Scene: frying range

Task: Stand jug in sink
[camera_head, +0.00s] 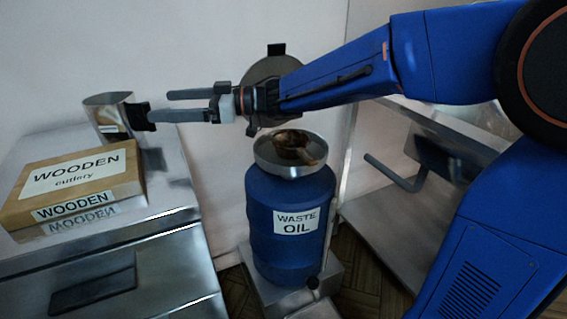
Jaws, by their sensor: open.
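A metal jug (106,116) stands upright at the back of the steel counter on the left. A black part, which looks like its handle, is on its right side. My gripper (160,105) is open, with its two fingers pointing left toward the jug. The lower finger's end overlaps the black part in the picture; I cannot tell if they touch. The upper finger is apart from it, with nothing seen held between the fingers. I cannot make out a sink in this view.
A wooden cutlery box (75,185) sits on the steel counter (172,190) in front of the jug. A blue waste oil drum (262,225) with a metal pan top (268,160) stands below my arm. A round grey lid (262,70) rises behind my gripper.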

